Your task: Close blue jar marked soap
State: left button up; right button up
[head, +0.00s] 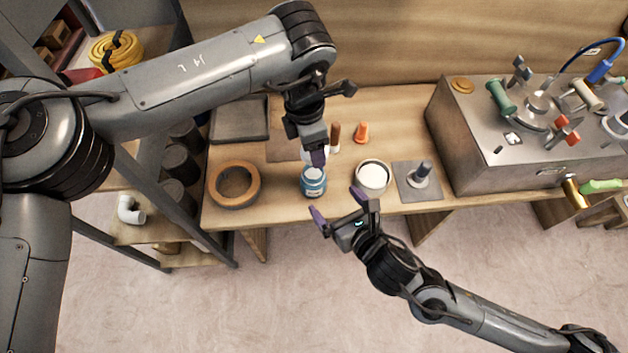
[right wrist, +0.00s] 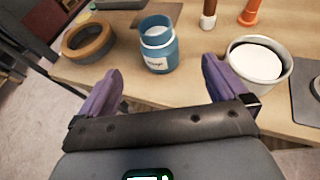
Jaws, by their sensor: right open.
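The blue jar (head: 313,186) stands upright near the table's front edge. In the right wrist view the jar (right wrist: 160,52) has a pale label with dark lettering too blurred to read. Its top looks uncovered, with a pale inside. My left gripper (head: 318,157) points down just above and behind the jar, seen edge-on, so its jaws cannot be judged. A whitish thing partly shows behind it; I cannot tell whether it is a lid. My right gripper (head: 338,204) is open and empty in front of the jar, its purple fingers (right wrist: 160,78) apart and short of it.
A round tan ring (head: 234,185) lies left of the jar. A pot with a white top (head: 373,177) stands close on its right, then a grey mat with a handled tool (head: 420,174). An orange cone (head: 362,132) stands behind. A metal box (head: 490,165) fills the right side.

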pick_arm(q)
jog(key=shift+a, duration=0.1)
pick_arm(e)
jog(key=x, duration=1.2)
jog(key=shift+s, duration=0.1)
jog(key=c, duration=1.5)
pick_arm(q)
send_over(315, 175)
jog(key=shift+a+f, duration=0.15)
jog(key=shift+f, duration=1.1)
jog(key=shift+a+f, duration=0.15)
jog(key=shift+f, duration=1.1)
jog(key=shift+f, duration=0.15)
jog(key=shift+f, duration=0.75)
jog(key=shift+f, duration=0.55)
